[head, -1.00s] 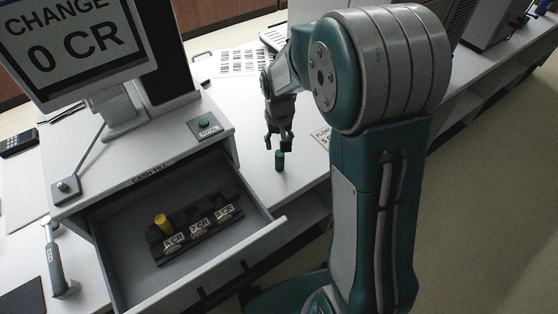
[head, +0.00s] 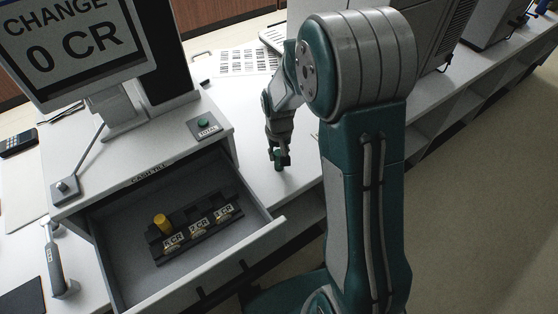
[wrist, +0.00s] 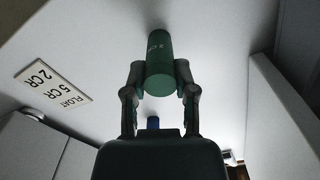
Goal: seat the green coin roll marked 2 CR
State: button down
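The green coin roll (head: 279,161) stands upright on the white counter to the right of the open drawer. In the wrist view the green roll (wrist: 160,65) sits between the two fingertips, with faint marking on its side. My gripper (head: 279,158) points down over it, and its fingers (wrist: 160,78) appear to touch both sides of the roll. A dark rack (head: 205,224) lies in the drawer, with labelled slots; the middle label reads 2 CR (head: 199,231). A yellow roll (head: 162,222) stands at the rack's left slot. The other slots look empty of rolls.
The till drawer (head: 130,272) is open, its front wall (head: 245,237) between rack and counter edge. A monitor (head: 75,45) reads CHANGE 0 CR. A FLOAT card (wrist: 52,87) lists 2 CR and 5 CR. A small blue object (wrist: 153,123) shows behind the gripper.

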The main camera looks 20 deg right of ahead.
aim_at(278, 152)
jog(key=shift+r, duration=2.75)
jog(key=shift+w, duration=0.15)
jog(key=w+r+m, duration=0.2)
jog(key=w+r, duration=0.2)
jog(key=w, duration=0.8)
jog(key=shift+r, duration=0.35)
jog(key=shift+w+r, duration=0.15)
jog(key=shift+w, duration=0.1)
jog(key=shift+s, duration=0.1)
